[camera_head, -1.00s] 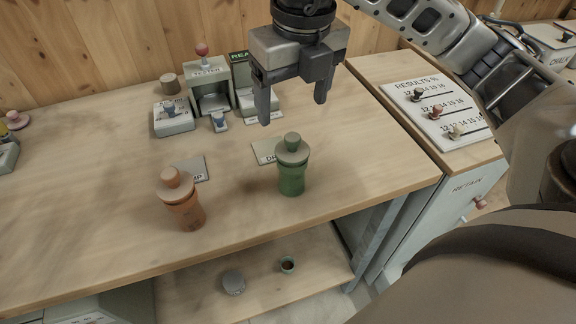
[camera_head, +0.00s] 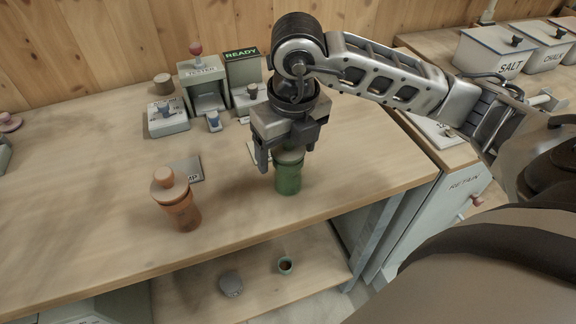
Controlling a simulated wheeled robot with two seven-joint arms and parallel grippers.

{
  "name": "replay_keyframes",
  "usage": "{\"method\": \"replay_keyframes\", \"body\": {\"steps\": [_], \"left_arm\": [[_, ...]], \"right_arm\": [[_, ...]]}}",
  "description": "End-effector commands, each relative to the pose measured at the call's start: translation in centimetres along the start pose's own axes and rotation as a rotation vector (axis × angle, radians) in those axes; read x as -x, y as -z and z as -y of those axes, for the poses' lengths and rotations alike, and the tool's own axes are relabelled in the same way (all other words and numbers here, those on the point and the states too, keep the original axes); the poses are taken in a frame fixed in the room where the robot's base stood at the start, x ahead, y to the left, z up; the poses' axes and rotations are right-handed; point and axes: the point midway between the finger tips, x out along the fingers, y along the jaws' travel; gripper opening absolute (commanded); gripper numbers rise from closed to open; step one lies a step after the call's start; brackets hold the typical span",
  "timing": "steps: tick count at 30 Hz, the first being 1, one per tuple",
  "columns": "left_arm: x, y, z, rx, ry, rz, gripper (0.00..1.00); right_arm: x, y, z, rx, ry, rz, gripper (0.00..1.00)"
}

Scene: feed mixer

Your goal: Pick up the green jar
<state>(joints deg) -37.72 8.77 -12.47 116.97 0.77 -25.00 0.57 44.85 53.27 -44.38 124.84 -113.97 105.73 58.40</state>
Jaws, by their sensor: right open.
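The green jar (camera_head: 288,180) stands upright on the wooden bench, near its front right part. Its tan lid shows partly below my right gripper, and the lid's knob is hidden. My right gripper (camera_head: 282,160) points down over the jar's top. Its left finger hangs just left of the lid; the other finger is hard to make out. The jaws are open and the jar rests on the bench. My left gripper is not in view.
An orange jar (camera_head: 180,205) with a tan lid stands to the left. The tester (camera_head: 203,84) and a READY box (camera_head: 243,70) stand at the back. A lower shelf (camera_head: 190,295) holds a small cup (camera_head: 285,265) and a grey disc (camera_head: 230,284).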

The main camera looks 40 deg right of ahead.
Motion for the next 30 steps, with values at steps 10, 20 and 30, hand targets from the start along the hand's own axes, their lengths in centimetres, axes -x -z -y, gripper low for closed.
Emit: {"method": "replay_keyframes", "body": {"steps": [10,20,30], "left_arm": [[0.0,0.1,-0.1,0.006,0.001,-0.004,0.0],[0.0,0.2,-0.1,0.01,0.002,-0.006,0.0],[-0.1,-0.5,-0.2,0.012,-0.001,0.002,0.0]], "right_arm": [[0.1,0.0,0.0,-0.001,0.0,0.0,0.11],[0.3,-0.1,0.0,-0.001,0.0,0.003,0.11],[5.1,0.7,0.3,0.001,0.001,0.009,0.11]]}}
